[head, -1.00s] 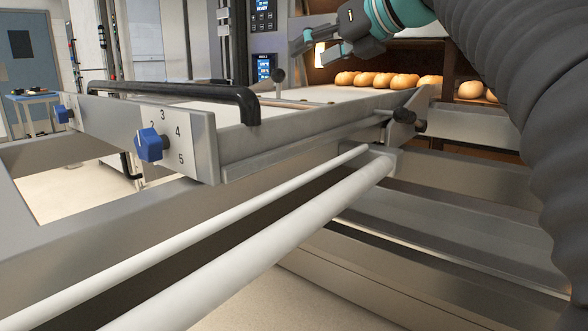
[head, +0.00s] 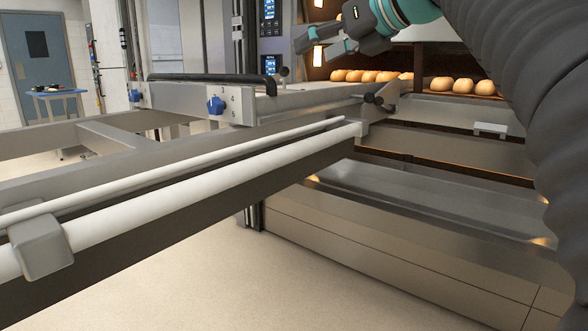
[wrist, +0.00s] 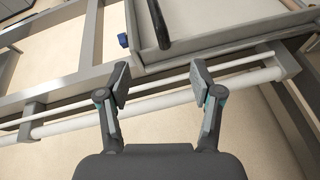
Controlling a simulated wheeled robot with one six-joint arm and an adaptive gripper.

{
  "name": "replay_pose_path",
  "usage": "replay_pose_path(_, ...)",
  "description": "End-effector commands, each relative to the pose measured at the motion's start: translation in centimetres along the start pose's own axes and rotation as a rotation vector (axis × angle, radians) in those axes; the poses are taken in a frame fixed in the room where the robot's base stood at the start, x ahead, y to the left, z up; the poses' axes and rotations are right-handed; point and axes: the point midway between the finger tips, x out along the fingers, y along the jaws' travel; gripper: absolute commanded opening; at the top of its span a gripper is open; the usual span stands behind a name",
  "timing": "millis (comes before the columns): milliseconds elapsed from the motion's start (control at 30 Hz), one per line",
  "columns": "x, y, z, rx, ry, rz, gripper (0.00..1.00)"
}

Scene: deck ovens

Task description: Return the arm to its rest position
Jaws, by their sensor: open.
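My gripper (head: 328,38) is at the upper middle of the head view, in front of the oven. In the wrist view my gripper (wrist: 160,82) has its two fingers wide apart with nothing between them. It is above the white rails and apart from the black handle bar (wrist: 158,24) of the loader, which lies just beyond the fingertips in that view. My arm's dark ribbed sleeve fills the right side of the head view.
The loader's metal frame with a white rail (head: 200,192) crosses the head view. A blue knob (head: 215,105) is on the loader's front. Several bread rolls (head: 388,77) sit in the lit oven. A blue table (head: 60,92) stands far left. Bare floor (head: 190,260) shows below.

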Motion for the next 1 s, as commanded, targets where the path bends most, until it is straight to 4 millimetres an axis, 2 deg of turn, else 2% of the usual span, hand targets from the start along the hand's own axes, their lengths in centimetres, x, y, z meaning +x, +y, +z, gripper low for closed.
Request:
replay_pose_path(367, 0.4, -0.5, 0.0, -0.264, 0.002, -0.018, 0.65)
replay_pose_path(567, 1.2, -2.1, -1.6, -0.486, 0.047, -0.049, 0.65)
replay_pose_path(667, 2.2, -3.7, -3.7, -0.641, 0.102, -0.063, 0.65)
replay_pose_path(767, 3.1, -5.3, -6.7, -0.832, 0.182, -0.066, 0.65)
replay_pose_path(1000, 3.5, -7.3, -15.2, -1.312, 0.399, 0.005, 0.65)
